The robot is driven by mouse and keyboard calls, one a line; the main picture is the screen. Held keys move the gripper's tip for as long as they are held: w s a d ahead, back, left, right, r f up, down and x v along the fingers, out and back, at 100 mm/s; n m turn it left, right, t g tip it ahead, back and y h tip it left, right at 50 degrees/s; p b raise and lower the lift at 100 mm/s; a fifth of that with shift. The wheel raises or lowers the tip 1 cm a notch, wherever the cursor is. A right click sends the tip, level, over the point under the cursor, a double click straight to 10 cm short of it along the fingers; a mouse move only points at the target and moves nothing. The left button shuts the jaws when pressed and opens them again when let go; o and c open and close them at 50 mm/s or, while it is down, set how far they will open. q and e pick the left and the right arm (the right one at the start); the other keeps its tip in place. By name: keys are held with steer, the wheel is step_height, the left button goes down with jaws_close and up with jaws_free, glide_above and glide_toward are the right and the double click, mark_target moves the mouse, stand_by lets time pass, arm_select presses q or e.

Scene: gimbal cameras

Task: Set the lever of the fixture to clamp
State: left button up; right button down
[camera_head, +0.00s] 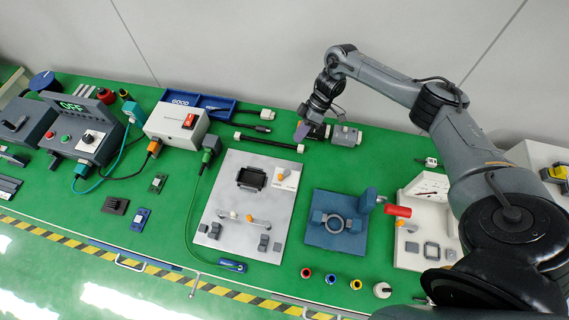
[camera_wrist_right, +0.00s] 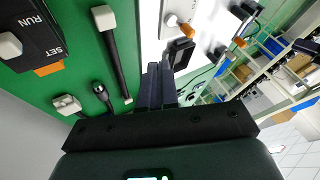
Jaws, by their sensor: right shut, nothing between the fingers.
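The light grey fixture plate (camera_head: 224,205) lies on the green bench at the middle. The lever also shows near the top of the right wrist view (camera_wrist_right: 187,30). My right gripper (camera_head: 302,133) is shut and empty, behind the grey plate and apart from both levers. My left gripper is not in view.
A dark box (camera_wrist_right: 30,35) marked RUN and SET is near my right gripper. A black rod (camera_head: 268,142) with white ends lies behind the plate. A white gauge panel (camera_head: 413,240) stands at right. Cables run left of the plate. Several coloured rings lie at the front.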

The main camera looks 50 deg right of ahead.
steer(key=shift+f, duration=0.1)
glide_toward(285, 171)
steer(key=w+f, duration=0.1)
steer(key=w+a+f, duration=0.1)
steer(key=f, duration=0.1)
steer(key=w+a+f, duration=0.1)
steer(key=shift+a+f, duration=0.2)
steer(key=shift+s+a+p, duration=0.4)
steer(key=shift+a, duration=0.2)
steer(key=shift+s+a+p, duration=0.35)
steer(key=shift+s+a, duration=0.05)
steer(key=shift+a, duration=0.2)
steer(key=shift+s+a+f, duration=0.1)
steer(key=shift+s+a, duration=0.2)
steer(key=shift+a, duration=0.25)
